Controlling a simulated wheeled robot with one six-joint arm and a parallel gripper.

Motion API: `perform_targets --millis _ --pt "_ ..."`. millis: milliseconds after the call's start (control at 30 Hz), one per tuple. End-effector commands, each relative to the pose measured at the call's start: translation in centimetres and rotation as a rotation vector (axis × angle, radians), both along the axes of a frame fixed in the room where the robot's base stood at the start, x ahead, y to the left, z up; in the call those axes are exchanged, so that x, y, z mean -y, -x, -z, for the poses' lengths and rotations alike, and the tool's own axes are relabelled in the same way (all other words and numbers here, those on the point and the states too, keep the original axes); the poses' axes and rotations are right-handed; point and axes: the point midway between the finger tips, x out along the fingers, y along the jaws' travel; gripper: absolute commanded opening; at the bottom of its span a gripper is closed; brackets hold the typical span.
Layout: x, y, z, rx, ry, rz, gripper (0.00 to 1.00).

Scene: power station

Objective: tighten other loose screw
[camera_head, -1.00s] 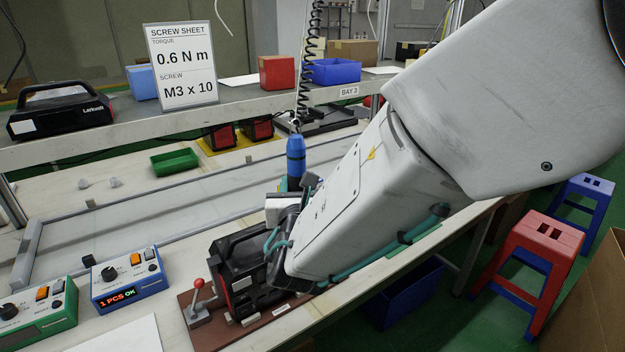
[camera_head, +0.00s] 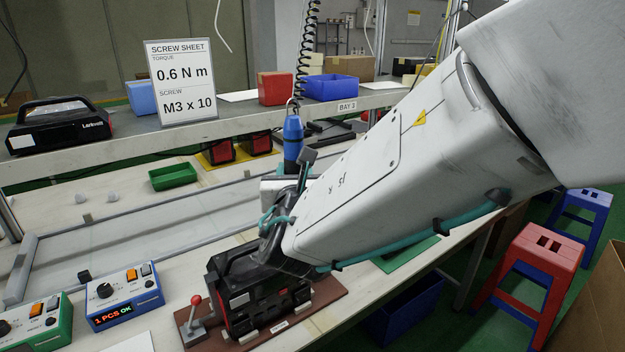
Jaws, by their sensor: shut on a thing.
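My gripper (camera_head: 278,193) is shut on the blue screwdriver (camera_head: 293,137), which stands upright and hangs from a black coiled cord. The screwdriver's lower end and bit are hidden behind my gripper and wrist. Below my gripper, a black and red unit (camera_head: 240,298) sits on a brown fixture board (camera_head: 322,297) with a red-knobbed lever clamp (camera_head: 196,318) at its left. No screw can be made out, as my arm covers part of the unit's top. A blue controller (camera_head: 125,293) at the left shows "1 PCS OK". The screw sheet (camera_head: 181,82) reads 0.6 N m, M3 x 10.
A green controller (camera_head: 35,318) stands at the lower left. A long framed conveyor (camera_head: 150,225) runs behind the unit, with a green tray (camera_head: 173,176) beyond it. A raised shelf (camera_head: 240,124) crosses the back. Red and blue stools (camera_head: 545,250) stand off the bench at the right.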

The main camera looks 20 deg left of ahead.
Motion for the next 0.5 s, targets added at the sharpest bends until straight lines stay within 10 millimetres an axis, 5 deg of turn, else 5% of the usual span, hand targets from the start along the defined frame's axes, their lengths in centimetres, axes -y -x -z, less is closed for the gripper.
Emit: perform_targets --millis 500 --pt "0.26 -0.22 -0.62 0.001 0.002 0.005 0.04"
